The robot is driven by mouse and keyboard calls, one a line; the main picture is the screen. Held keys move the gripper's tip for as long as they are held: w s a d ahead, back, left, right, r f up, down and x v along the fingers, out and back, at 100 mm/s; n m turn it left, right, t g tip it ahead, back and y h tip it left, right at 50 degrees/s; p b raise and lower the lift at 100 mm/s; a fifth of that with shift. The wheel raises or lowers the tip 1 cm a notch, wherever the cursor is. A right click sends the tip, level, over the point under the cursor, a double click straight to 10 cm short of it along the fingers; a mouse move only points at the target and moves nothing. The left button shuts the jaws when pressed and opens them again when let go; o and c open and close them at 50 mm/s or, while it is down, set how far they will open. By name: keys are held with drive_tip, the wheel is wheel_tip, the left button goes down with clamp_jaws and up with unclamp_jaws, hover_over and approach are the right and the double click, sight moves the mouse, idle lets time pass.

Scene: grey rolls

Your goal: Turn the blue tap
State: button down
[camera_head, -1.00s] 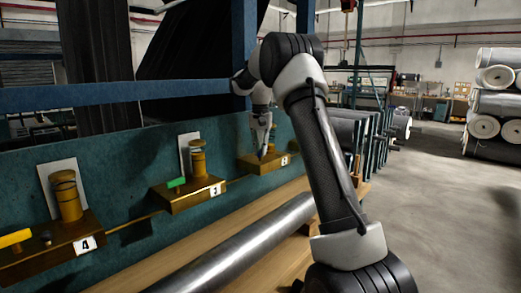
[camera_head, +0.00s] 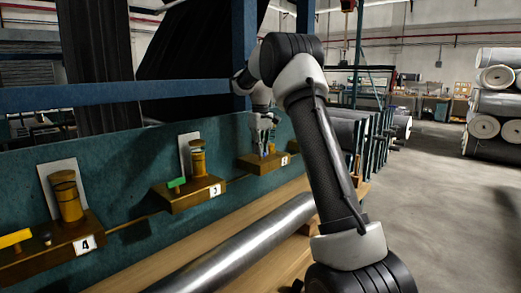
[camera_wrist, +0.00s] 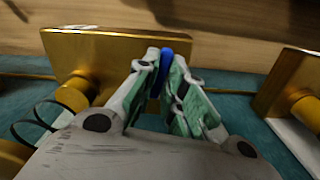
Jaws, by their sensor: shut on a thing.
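The blue tap (camera_wrist: 165,62) stands between the two fingers of my gripper (camera_wrist: 164,78) in the wrist view, with a finger against each side of it. It is seen nearly edge on, and its lower part is hidden by the fingers. It belongs to a brass block (camera_wrist: 105,45). In the head view my gripper (camera_head: 264,148) is at the brass block marked 2 (camera_head: 252,163), on the teal panel.
A green tap (camera_head: 176,184) is on the block marked 3 (camera_head: 205,193), and a yellow tap (camera_head: 15,238) is on the block marked 4 (camera_head: 62,250). A long metal roll (camera_head: 240,240) lies in front of the panel. Open floor (camera_head: 450,210) is on the right.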

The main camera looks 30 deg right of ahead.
drive_tip(key=shift+r+n, duration=0.1)
drive_tip(key=shift+n, duration=0.5)
drive_tip(key=c, duration=1.5)
unclamp_jaws()
wheel_tip(320, 180, up, 12)
